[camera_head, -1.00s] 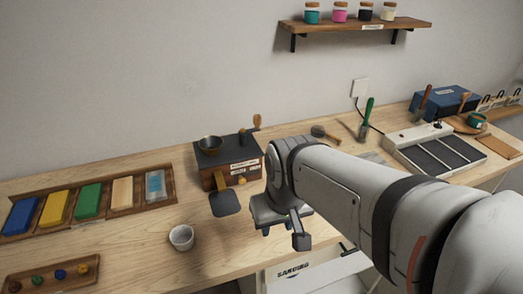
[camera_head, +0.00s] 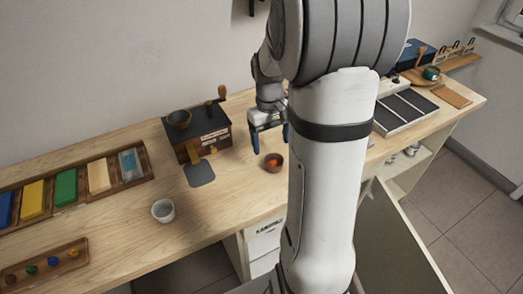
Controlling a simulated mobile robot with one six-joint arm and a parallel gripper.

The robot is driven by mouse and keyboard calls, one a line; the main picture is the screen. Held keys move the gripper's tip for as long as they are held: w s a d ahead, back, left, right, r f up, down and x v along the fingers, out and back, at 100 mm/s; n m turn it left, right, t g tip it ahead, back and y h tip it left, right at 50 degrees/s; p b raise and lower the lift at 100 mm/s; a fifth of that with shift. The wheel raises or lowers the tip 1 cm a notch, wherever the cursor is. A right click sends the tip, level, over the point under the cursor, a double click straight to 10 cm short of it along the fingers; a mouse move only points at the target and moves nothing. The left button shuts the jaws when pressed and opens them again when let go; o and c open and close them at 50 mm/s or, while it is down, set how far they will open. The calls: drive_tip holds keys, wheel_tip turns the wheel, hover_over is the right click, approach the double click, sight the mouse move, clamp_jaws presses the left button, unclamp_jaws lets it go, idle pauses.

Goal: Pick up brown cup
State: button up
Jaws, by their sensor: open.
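A small brown cup (camera_head: 273,163) with something orange in it stands upright on the wooden table near its front edge, just left of my arm. My gripper (camera_head: 270,146) is open, its blue-tipped fingers pointing down. In the picture it is just above and seemingly behind the cup, with the cup's rim below the gap between the fingers. I see no contact with the cup, but the exact distance is hard to tell. The cup's near side is in view.
A dark box with a crank and bowl (camera_head: 198,132) stands left of my gripper. A white cup (camera_head: 163,211) is at the front left. Colored blocks lie in a tray (camera_head: 146,168) further left. A paneled device (camera_head: 405,110) is right of my arm.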

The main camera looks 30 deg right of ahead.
sight(274, 160)
drive_tip(key=f, duration=0.5)
drive_tip(key=s+f, duration=0.1)
drive_tip(key=f, duration=0.1)
drive_tip(key=shift+d+f+p, duration=0.25)
drive_tip(key=shift+f+p, duration=0.15)
drive_tip(key=c, duration=1)
